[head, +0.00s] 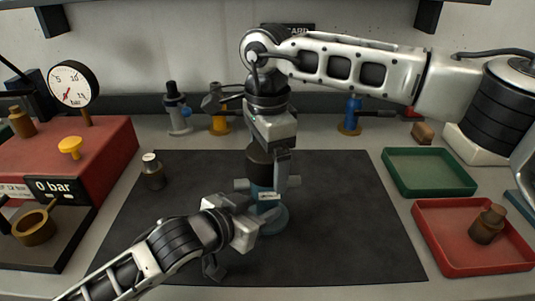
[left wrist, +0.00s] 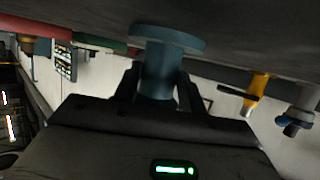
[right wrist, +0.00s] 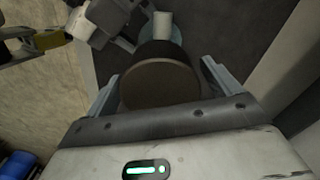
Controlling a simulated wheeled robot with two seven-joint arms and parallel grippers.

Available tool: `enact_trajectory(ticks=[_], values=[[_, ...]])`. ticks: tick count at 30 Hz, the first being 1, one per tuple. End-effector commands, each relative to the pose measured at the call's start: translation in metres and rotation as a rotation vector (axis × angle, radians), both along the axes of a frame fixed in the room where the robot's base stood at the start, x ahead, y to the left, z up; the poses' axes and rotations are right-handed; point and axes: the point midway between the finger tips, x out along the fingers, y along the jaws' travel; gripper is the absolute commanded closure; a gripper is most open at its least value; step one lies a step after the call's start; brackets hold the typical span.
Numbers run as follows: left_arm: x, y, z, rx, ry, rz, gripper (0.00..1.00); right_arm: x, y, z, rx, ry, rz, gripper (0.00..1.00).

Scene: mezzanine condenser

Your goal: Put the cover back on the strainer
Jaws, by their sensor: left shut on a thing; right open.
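The strainer (head: 265,215) stands upright on the dark mat, a blue-grey body with a round foot and side stubs. My left gripper (head: 252,208) is shut on its body from the left; the left wrist view shows the blue body (left wrist: 158,75) between the fingers. A dark brown round cover (head: 259,165) sits at the top of the strainer; whether it is fully seated I cannot tell. My right gripper (head: 268,168) points down over it, open. In the right wrist view the cover's flat top (right wrist: 160,82) lies between the spread fingers, with gaps at both sides.
A red bench (head: 100,150) with a gauge (head: 74,84) and a "0 bar" sign (head: 55,188) stands left. A dark cylinder (head: 152,174) stands at the mat's left edge. An empty green tray (head: 430,190) and a red tray (head: 440,255) holding a brown part (head: 487,226) are right.

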Motion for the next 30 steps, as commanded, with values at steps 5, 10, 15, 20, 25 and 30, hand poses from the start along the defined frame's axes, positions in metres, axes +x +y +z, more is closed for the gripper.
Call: enact_trajectory(ticks=[5, 10, 15, 20, 25, 30], values=[[-0.0012, -0.0002, -0.0024, 0.004, 0.004, -0.001, 1.00, 0.0001, -0.0002, 0.0002, 0.000, 0.000, 0.000, 0.47], [-0.0011, -0.0001, -0.0024, 0.004, 0.004, -0.001, 1.00, -0.0001, -0.0001, 0.0003, 0.000, 0.001, -0.011, 0.57], [-0.0010, -0.0001, -0.0024, 0.004, 0.005, -0.001, 1.00, -0.0001, -0.0002, 0.0001, 0.000, 0.001, -0.237, 0.57], [-0.0009, 0.0000, -0.0025, 0.004, 0.005, -0.001, 1.00, -0.0001, -0.0003, 0.0000, -0.001, 0.000, -0.638, 0.57], [-0.0009, 0.0000, -0.0025, 0.004, 0.005, -0.001, 1.00, -0.0001, -0.0002, 0.0000, -0.001, 0.000, -0.981, 0.57], [-0.0009, 0.0001, -0.0025, 0.004, 0.005, -0.001, 1.00, -0.0003, -0.0001, 0.0001, 0.000, 0.001, -0.993, 0.57]])
